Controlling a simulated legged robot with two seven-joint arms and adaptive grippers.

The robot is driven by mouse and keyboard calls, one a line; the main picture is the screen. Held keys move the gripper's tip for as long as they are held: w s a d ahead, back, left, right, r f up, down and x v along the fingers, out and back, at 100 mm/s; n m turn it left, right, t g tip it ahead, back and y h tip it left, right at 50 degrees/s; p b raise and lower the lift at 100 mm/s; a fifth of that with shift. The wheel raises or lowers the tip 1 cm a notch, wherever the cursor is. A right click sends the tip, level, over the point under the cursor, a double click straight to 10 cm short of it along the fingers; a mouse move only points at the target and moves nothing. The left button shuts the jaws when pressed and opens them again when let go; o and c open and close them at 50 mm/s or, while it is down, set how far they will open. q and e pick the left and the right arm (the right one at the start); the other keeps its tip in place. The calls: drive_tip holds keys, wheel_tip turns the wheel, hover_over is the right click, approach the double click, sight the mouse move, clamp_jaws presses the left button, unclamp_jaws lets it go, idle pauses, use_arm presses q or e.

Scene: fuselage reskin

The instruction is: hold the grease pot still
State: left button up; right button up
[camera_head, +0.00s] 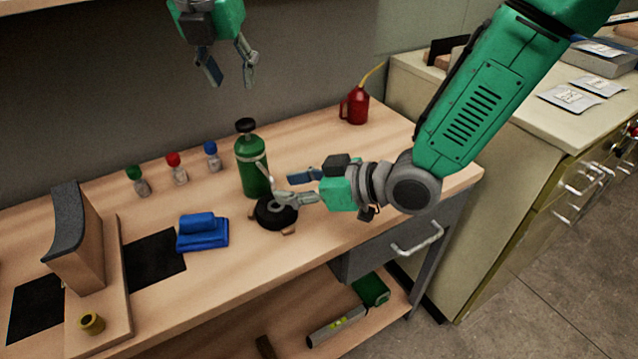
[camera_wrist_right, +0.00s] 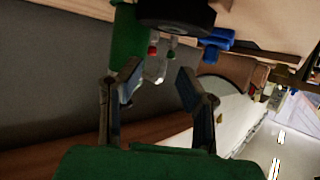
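A round, thick black thing with a grey, ring-like top (camera_head: 277,212) sits near the bench's front edge, on small wooden pieces. It may be the grease pot; I cannot tell for sure. It also shows at the top of the right wrist view (camera_wrist_right: 176,12). My right gripper (camera_head: 287,187) is open, low over the bench; in the head view one finger overlaps the black thing's upper edge, and contact is unclear. A small brass cup (camera_head: 91,323) stands at front left. My left gripper (camera_head: 228,68) is open and empty, high above the bench.
A green bottle (camera_head: 252,165) stands just behind the black thing. A blue block tool (camera_head: 202,232) lies to its left. Several small capped bottles (camera_head: 178,170) stand behind. A red oil can (camera_head: 356,106) stands at back right. A curved wooden form (camera_head: 78,240) stands at left.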

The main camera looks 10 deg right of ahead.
sight(274, 189)
drive_tip(key=x, duration=0.4)
drive_tip(key=shift+s+a+r, duration=0.1)
drive_tip(key=shift+s+a, duration=0.1)
drive_tip(key=shift+a, duration=0.05)
use_arm(q)
drive_tip(key=shift+a, duration=0.4)
drive_tip(key=shift+d, duration=0.1)
use_arm(e)
drive_tip(key=shift+d, duration=0.2)
drive_tip(key=shift+d, duration=0.15)
clamp_jaws()
use_arm(q)
drive_tip(key=shift+d, duration=0.1)
